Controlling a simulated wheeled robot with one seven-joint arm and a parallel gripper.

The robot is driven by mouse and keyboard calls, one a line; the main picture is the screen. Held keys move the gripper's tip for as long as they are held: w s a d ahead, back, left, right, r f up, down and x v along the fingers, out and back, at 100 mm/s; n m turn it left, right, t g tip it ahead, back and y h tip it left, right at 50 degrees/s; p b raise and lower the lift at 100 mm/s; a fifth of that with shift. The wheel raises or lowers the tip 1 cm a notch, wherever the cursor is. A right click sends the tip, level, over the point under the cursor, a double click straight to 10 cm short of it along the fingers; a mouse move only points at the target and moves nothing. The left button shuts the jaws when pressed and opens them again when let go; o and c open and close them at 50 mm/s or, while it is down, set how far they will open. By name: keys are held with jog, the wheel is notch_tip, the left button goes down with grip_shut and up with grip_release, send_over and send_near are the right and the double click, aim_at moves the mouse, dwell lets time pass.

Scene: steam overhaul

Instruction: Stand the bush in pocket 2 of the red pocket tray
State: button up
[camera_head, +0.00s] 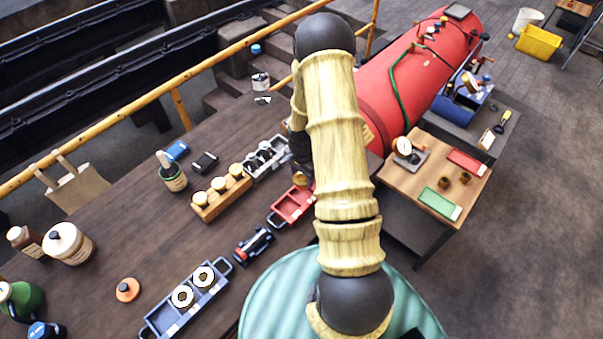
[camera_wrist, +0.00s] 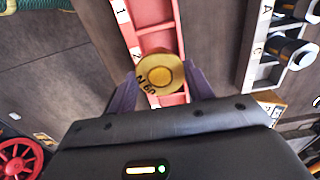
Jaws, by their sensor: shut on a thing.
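The brass bush (camera_wrist: 160,73) is between the two purple fingers of my gripper (camera_wrist: 161,80), seen end-on with dark lettering on its rim. My gripper is shut on it. The red pocket tray (camera_wrist: 153,13) lies beyond it in the wrist view, with labels 1 and 2 along its left edge. The bush overlaps the part of the tray beside label 2. I cannot tell whether it touches the tray floor. In the head view the bush (camera_head: 300,180) shows at the far end of the red tray (camera_head: 286,208), and my arm hides most of my gripper.
A grey tray (camera_wrist: 252,63) with dark cylinders and labels A and C is at the right. A wooden block (camera_head: 207,208) with cream-topped pieces stands left of the red tray. A red-and-black device (camera_head: 253,245) lies in front. Bare tabletop lies between.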

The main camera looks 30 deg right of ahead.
jog(key=shift+f, duration=0.1)
jog(key=shift+w+f+b, duration=0.2)
jog(key=shift+f+b, duration=1.2)
jog(key=shift+f, duration=0.7)
jog(key=shift+s+a+f+b, duration=0.1)
jog(key=shift+f+b, duration=0.45)
jog(key=shift+f, duration=0.45)
jog(key=shift+d, duration=0.2)
jog(key=shift+s+r, duration=0.1)
jog(key=shift+s, duration=0.05)
jog(key=shift+a+f+b, duration=0.1)
jog(key=shift+f+b, duration=0.3)
jog(key=shift+b, duration=0.15)
jog(key=o, duration=1.4)
